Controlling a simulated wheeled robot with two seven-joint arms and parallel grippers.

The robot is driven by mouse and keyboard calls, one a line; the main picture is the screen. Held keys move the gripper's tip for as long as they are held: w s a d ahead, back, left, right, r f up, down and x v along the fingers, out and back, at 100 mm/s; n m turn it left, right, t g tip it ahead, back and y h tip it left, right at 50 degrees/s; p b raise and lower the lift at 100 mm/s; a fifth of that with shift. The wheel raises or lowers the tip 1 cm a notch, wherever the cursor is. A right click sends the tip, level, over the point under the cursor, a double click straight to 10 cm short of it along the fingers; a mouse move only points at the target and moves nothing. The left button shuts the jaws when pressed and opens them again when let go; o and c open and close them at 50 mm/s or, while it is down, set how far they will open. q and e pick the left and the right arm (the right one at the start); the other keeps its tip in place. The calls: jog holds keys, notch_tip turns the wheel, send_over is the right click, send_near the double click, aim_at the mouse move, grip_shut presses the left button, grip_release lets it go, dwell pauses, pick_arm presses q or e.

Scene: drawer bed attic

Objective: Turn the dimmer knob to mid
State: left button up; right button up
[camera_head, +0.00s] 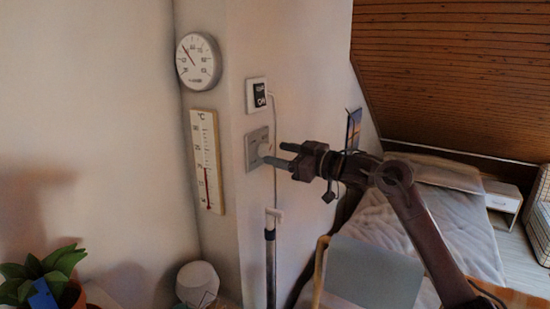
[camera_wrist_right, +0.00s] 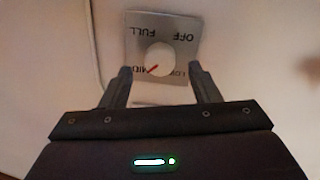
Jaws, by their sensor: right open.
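The dimmer is a grey square plate (camera_head: 252,142) on the white wall in the head view. In the right wrist view the plate (camera_wrist_right: 134,45) appears upside down, with FULL, OFF, LOW and MID labels. Its round white knob (camera_wrist_right: 160,57) has a red mark at its lower left, pointing toward the MID label. My right gripper (camera_head: 283,155) is at the plate from the right. In the wrist view its two open fingers (camera_wrist_right: 161,72) stand apart on either side below the knob, holding nothing. Contact with the plate cannot be told. My left gripper is not in view.
A black-and-white switch (camera_head: 257,95) with a cable sits above the dimmer. A round dial (camera_head: 198,61) and a thermometer (camera_head: 207,160) hang to the left. A potted plant (camera_head: 40,278), a blue-grey chair back (camera_head: 372,272) and a bed (camera_head: 385,235) are lower down.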

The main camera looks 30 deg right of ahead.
jog(key=b+v, duration=0.2)
jog(key=v, duration=0.3)
jog(key=shift+s+d, duration=0.15)
jog(key=shift+s, duration=0.05)
jog(key=shift+f, duration=0.1)
